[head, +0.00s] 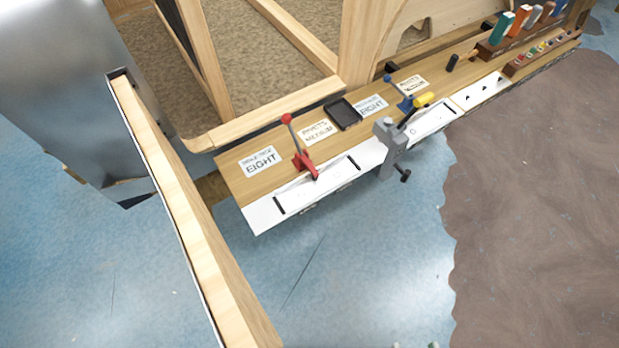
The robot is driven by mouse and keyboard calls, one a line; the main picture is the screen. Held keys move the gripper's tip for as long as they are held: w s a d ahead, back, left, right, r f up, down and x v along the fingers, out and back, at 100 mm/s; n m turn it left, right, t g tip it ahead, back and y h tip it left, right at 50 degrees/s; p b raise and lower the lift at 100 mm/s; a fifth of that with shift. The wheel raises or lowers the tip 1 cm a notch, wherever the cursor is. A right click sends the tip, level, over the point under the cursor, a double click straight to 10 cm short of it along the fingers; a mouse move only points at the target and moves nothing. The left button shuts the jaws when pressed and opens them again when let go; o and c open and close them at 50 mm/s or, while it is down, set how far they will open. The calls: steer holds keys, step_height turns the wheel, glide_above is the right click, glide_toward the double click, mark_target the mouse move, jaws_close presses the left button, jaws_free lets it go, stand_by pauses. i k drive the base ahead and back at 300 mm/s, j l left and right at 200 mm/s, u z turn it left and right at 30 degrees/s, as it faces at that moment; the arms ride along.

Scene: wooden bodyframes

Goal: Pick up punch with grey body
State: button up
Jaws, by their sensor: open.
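A grey-bodied tool (387,147) stands upright at the front edge of a long wooden bench, right of the bench's middle. It has a dark lever rising to the upper right with a yellow grip (424,98), and a dark knob low on its front. I take it as the punch with the grey body. A similar red tool (305,163) with a red-tipped lever stands to its left. My gripper is not clearly seen. Small pale greenish bits touch the bottom edge of the picture, right of centre, too cut off to identify.
The bench (232,177) carries white labels, a black tray (343,114), a blue item (407,104), a hammer (462,60) and racks of coloured tools at far right. A wooden beam (190,220) stands left. Blue floor (350,270) in front is clear; a brown patch (540,190) lies right.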

mark_target(536, 10)
steer(key=i+l+z, duration=0.35)
steer(key=i+l, duration=0.3)
steer(key=l, duration=0.45)
steer(key=i+l+z, duration=0.35)
steer(key=i+l, duration=0.4)
steer(key=l, duration=0.2)
steer(key=i+l+z, duration=0.35)
steer(key=i+l, duration=0.35)
steer(key=i, duration=0.15)
